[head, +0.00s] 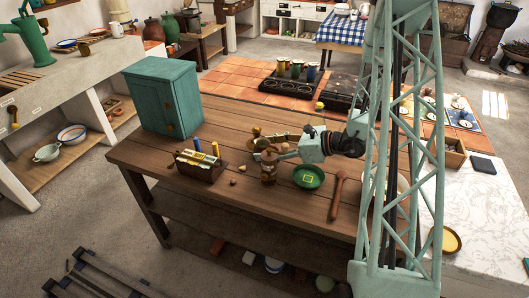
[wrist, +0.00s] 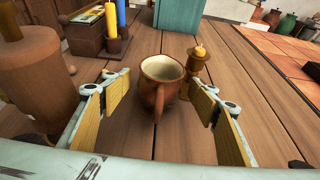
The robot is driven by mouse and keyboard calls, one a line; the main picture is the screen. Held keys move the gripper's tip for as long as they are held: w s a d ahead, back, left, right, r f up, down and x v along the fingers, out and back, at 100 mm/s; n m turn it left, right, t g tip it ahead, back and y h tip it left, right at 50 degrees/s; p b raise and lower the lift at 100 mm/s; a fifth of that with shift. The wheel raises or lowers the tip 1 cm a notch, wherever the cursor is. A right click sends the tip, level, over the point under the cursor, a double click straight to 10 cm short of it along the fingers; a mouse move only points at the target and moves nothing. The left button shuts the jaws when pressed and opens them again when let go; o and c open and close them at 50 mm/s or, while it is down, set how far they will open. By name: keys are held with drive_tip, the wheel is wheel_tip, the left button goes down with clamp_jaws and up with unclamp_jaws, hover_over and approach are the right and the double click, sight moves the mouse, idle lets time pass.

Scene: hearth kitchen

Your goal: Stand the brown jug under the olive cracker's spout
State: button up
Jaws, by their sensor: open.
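The brown jug (wrist: 160,84) stands upright on the wooden table in the wrist view, its open mouth up and its handle towards me. My gripper (wrist: 160,112) is open, with one yellow-padded finger on each side of the jug. I see gaps between the fingers and the jug. In the head view my gripper (head: 284,152) is low over the table, and the jug is too small and crowded to make out well. A brown turned wooden thing (wrist: 45,80) stands close left of my left finger. I cannot tell for sure which thing is the olive cracker, and no spout shows clearly.
A dark crate with candles (head: 200,168) and a teal cabinet (head: 165,97) stand farther left. A green dish (head: 308,176) and a wooden utensil (head: 338,195) lie right. The table's front left is clear.

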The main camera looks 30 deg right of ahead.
drive_tip(key=shift+w+a+f, duration=0.15)
drive_tip(key=shift+w+a, duration=0.1)
drive_tip(key=shift+w, duration=0.05)
drive_tip(key=shift+c, duration=0.2)
drive_tip(key=c, duration=1)
drive_tip(key=shift+r+p, duration=1.15)
drive_tip(key=shift+r, duration=3.9)
